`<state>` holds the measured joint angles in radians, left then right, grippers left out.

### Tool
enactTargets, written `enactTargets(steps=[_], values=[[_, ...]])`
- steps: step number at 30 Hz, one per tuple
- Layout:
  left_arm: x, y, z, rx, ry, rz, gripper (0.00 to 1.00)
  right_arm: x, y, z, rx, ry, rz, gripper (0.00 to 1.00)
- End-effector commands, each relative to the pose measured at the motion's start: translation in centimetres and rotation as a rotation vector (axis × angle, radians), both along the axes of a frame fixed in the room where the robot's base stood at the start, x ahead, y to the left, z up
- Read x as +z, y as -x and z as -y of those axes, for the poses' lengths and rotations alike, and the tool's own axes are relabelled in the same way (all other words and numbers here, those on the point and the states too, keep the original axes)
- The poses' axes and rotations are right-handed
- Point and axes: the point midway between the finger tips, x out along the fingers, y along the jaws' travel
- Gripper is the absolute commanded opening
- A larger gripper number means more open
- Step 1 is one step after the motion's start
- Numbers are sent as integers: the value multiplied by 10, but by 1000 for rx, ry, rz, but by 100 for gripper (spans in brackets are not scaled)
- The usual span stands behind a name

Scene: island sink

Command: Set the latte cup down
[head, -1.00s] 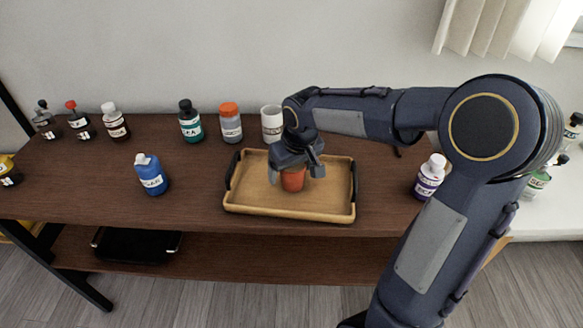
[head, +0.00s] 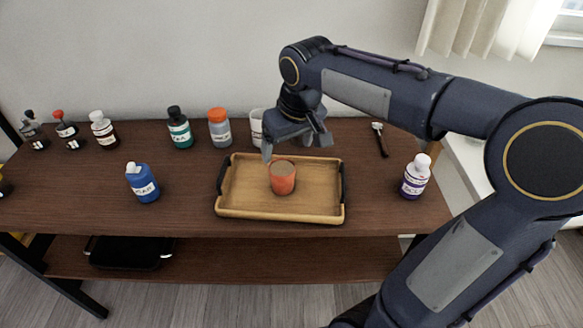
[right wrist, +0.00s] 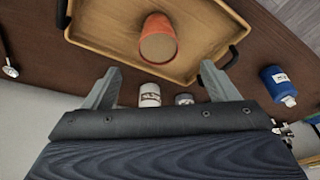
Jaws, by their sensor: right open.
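The latte cup (head: 283,178) is orange-red with a brownish top. It stands upright on the wooden tray (head: 240,206), near the tray's middle. It also shows in the right wrist view (right wrist: 158,40), beyond the fingers and not between them. My right gripper (head: 295,150) is open and empty, above and a little behind the cup, apart from it. Its two spread fingers show in the right wrist view (right wrist: 161,84). My left gripper is not in view.
A white container (head: 257,128) stands behind the tray, partly hidden by my gripper. A blue bottle (head: 142,183) is left of the tray, and a purple-labelled white bottle (head: 415,178) is to the right. Several bottles line the table's back left. The tray around the cup is clear.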

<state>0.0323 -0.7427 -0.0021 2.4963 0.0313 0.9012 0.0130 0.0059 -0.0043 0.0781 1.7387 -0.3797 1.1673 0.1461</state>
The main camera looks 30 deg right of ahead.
Motion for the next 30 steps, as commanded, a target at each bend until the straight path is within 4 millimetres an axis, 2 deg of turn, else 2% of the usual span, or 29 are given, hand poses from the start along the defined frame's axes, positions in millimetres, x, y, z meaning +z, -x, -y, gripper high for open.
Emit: enactTargets(steps=[5, 9, 13, 16, 20, 27, 30], values=[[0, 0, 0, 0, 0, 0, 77, -7, 66, -13, -14, -101, 55, 80], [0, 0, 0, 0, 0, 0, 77, -29, 128, -35, -38, -221, 119, 80], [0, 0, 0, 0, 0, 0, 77, -52, 166, -56, -64, -310, 170, 80], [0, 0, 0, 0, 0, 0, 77, -64, 182, -67, -75, -351, 194, 80], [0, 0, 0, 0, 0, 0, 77, -70, 188, -72, -81, -370, 204, 80], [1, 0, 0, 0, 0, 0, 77, -69, 188, -72, -81, -369, 203, 80], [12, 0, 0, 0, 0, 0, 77, -58, 187, -71, -81, -369, 202, 80]])
